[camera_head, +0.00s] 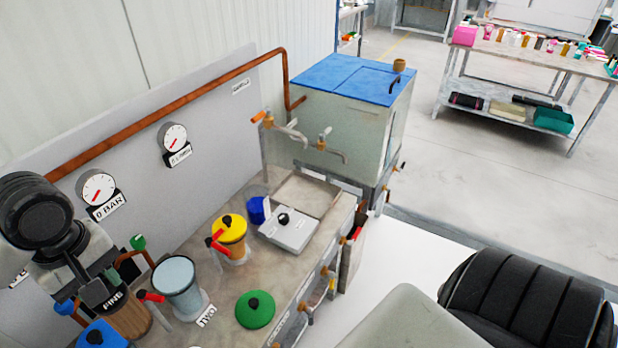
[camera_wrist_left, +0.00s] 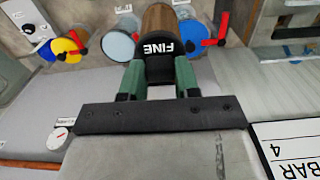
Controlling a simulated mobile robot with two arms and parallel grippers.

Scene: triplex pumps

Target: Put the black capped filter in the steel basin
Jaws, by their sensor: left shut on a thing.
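The black capped filter (camera_head: 130,320) is a brown cylinder under a black cap marked "FINE", at the lower left of the head view. It also shows at the top of the left wrist view (camera_wrist_left: 158,20). My left gripper (camera_wrist_left: 158,75) has its green fingers shut on the cap; in the head view the gripper (camera_head: 104,287) is beside a light blue-topped housing (camera_head: 177,278). The filter's lower end is cut off or hidden. What appears to be the steel basin (camera_head: 310,193) is a shallow square recess below the taps, farther along the bench. My right gripper is not in view.
Between filter and basin stand a yellow-capped housing (camera_head: 229,232), a blue cup (camera_head: 257,210) and a grey box lid with a black knob (camera_head: 290,231). A green cap (camera_head: 255,309) lies near the bench front. A blue-capped housing (camera_head: 100,335) is close to the filter. Taps (camera_head: 325,143) overhang the basin.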

